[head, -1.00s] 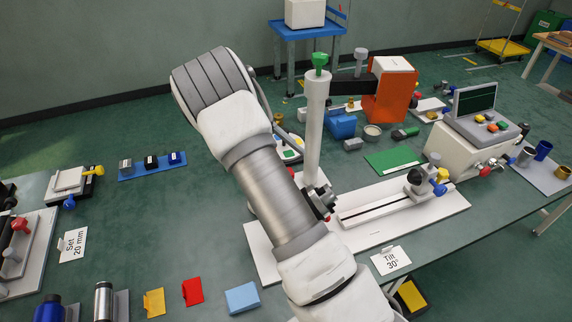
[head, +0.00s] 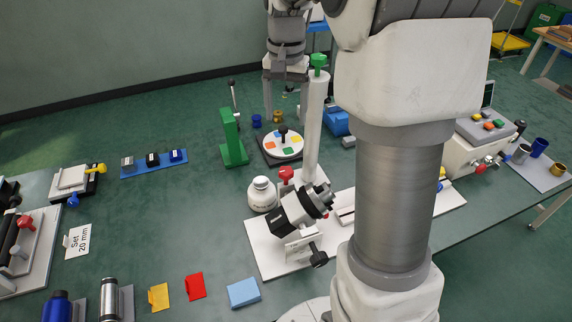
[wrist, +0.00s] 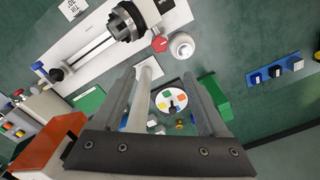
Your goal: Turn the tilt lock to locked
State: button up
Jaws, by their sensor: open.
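The tilting head with a dark toothed chuck (head: 300,211) sits tilted on a white base plate beside the white lift column (head: 312,130). A red knob (head: 286,174) stands behind the head; it also shows in the wrist view (wrist: 159,44). A black knob (head: 318,258) is at the head's front. No label shows which is the tilt lock, and its locked or unlocked state cannot be read. My gripper (head: 286,98) is open and empty, high behind the column and apart from both knobs. In the wrist view, its fingers (wrist: 160,72) point toward the red knob.
A white round-topped jar (head: 262,195) stands close left of the red knob. A disc with coloured patches (head: 283,143) and a green stand (head: 232,140) are behind. The column rises close to my gripper. My arm hides the plate's right side. Bench left of the jar is clear.

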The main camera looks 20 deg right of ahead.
aim_at(286, 170)
notch_tip(286, 170, down, 17)
jog(key=shift+b, duration=0.65)
grip_shut()
